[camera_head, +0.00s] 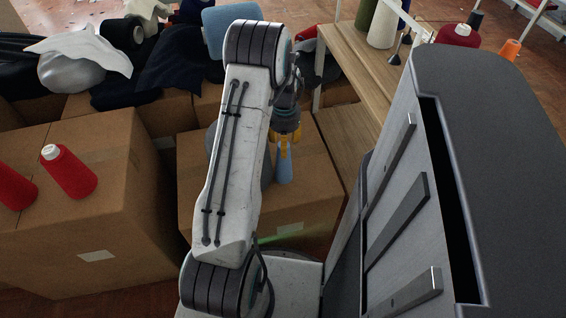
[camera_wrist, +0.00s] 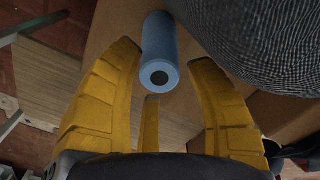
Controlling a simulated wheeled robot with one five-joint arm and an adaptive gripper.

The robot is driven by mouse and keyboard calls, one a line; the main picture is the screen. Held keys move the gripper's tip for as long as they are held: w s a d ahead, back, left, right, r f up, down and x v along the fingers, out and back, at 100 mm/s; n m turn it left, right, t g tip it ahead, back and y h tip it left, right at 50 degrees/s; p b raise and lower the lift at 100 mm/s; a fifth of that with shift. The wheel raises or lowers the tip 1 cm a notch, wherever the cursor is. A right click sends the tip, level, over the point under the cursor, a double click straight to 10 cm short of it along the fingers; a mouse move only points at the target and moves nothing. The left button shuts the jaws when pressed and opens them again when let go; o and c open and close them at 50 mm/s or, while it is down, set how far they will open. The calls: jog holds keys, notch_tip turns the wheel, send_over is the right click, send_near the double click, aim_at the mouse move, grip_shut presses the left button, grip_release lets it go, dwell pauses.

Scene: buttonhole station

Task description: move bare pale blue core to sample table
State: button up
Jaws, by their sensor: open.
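The bare pale blue core (camera_head: 284,165) stands on a cardboard box (camera_head: 313,200) below my gripper (camera_head: 285,137). In the wrist view the core (camera_wrist: 158,45) shows its end with a dark hole, ahead of and between the yellow fingers of my gripper (camera_wrist: 165,70). The fingers are spread open, and I see no clear contact with the core. A wooden table (camera_head: 357,60) stands to the right of the box; I cannot tell if it is the sample table.
A dark grey rounded thing (camera_wrist: 265,40) sits close to the core in the wrist view. Red cones (camera_head: 70,172) stand on the boxes at left. Fabric (camera_head: 180,65) lies on boxes behind. Cones (camera_head: 383,25) stand on the wooden table.

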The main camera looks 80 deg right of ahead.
aim_at(284, 162)
jog(key=shift+a+f+b, duration=0.15)
jog(key=shift+f+b, duration=0.35)
jog(key=shift+f, duration=1.8)
jog(key=shift+o, duration=0.3)
jog(key=c, duration=0.8)
jog(key=shift+r, duration=0.1)
